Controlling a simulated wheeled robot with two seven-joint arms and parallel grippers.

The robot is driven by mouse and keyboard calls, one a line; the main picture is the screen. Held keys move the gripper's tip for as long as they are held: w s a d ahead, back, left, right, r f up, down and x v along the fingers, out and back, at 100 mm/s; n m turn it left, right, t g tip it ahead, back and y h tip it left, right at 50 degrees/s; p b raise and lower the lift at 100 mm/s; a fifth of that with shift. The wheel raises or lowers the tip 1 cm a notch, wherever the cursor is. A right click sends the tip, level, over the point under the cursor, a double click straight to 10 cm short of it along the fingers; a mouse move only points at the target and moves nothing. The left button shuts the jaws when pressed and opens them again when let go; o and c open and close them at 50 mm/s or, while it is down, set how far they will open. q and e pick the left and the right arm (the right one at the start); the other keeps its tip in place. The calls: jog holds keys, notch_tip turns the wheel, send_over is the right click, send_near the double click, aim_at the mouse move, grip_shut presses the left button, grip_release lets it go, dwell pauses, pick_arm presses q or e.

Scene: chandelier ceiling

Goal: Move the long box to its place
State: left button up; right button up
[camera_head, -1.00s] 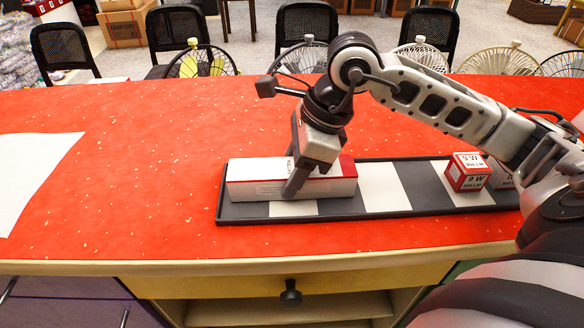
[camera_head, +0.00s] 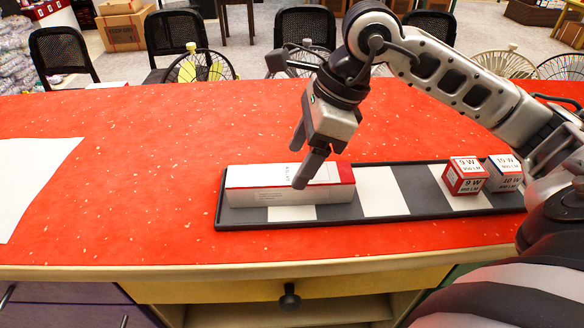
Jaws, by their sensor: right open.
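The long box (camera_head: 255,187), white with a red side, lies flat at the left end of the dark tray (camera_head: 350,216) with white patches. My right gripper (camera_head: 300,166) is open and empty, just above the long box, with its fingers pointing down and one fingertip overlapping the box in the picture. Whether that fingertip touches the box I cannot tell. My left gripper is not in view.
The red tabletop (camera_head: 130,190) is clear left of the tray, up to a white sheet (camera_head: 32,180). Chairs (camera_head: 300,35) stand behind the table.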

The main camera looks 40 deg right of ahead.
jog(key=v, duration=0.6)
jog(key=shift+d+r, duration=0.1)
jog(key=shift+r, duration=0.15)
jog(key=shift+s+d+r+p, duration=0.15)
jog(key=shift+r+p, duration=0.15)
jog(key=shift+r, duration=0.15)
